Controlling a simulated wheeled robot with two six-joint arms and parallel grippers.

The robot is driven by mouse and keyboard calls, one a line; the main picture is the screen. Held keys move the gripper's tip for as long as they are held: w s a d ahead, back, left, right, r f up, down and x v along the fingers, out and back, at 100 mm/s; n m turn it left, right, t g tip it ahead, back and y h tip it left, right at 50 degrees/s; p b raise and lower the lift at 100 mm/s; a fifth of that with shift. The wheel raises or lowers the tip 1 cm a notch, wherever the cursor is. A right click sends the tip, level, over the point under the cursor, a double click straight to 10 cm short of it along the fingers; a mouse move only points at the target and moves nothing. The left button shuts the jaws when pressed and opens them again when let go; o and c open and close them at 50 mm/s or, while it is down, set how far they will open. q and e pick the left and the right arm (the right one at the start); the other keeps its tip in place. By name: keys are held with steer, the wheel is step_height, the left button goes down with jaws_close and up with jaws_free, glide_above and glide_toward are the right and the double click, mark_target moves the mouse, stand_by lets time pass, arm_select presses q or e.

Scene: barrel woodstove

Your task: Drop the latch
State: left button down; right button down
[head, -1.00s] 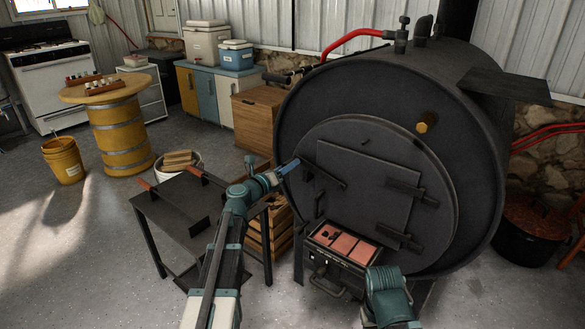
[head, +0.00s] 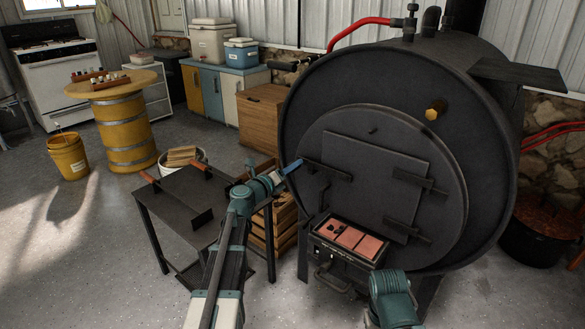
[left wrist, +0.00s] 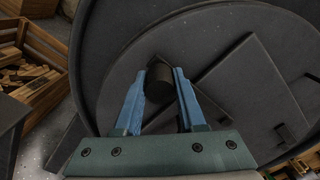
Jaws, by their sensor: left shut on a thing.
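The latch (head: 333,172) is a dark bar on the left part of the stove door (head: 388,165). It slopes gently, its left end higher than its right end. The door looks flat against the round front of the barrel stove. My left gripper (head: 295,166) is at the left end of the latch. In the left wrist view its blue fingers (left wrist: 160,84) are shut around a dark round knob (left wrist: 158,86) at the latch's end. Part of the latch is hidden behind the knob and fingers. My right arm shows at the bottom, but its gripper cannot be seen.
A drawer with reddish bricks (head: 352,238) juts out below the door. A dark metal table (head: 180,210) stands left of the stove, near my left arm. A wooden crate (left wrist: 38,75) of split wood lies beside the stove. Open floor is at the left.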

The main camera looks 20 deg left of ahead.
arm_select(q)
steer(key=shift+c, duration=2.4)
jaws_free()
steer(key=shift+f, duration=0.15)
steer(key=v, duration=1.3)
steer(key=shift+s, duration=0.4)
steer(key=s+d+f+m+g+h, duration=0.1)
steer(key=s+d+f+m+g, duration=0.25)
steer(key=d+m, duration=0.4)
steer(key=s+d+f+m+g, duration=0.2)
steer(key=d+f+m+g, duration=0.25)
steer(key=d+m, duration=0.3)
steer(key=s+d+f+m+g+h, duration=0.1)
steer(key=s+d+f+m+g, duration=0.15)
steer(key=d+f+m, duration=0.4)
steer(key=s+d+f+m+g+y, duration=0.25)
steer(key=s+m, duration=0.25)
steer(key=m, duration=0.3)
steer(key=s+d+f+m+g+y, duration=0.1)
steer(key=s+f+m+g+y, duration=0.1)
steer(key=s+m+y, duration=0.4)
steer(key=s+d+f+m+g+y, duration=0.1)
steer(key=s+d+f+m+g, duration=0.15)
steer(key=s+m, duration=0.45)
step_height(320, 180, up, 36)
steer(key=w+m+p, duration=0.2)
steer(key=p, duration=3.4)
steer(key=shift+a, duration=0.2)
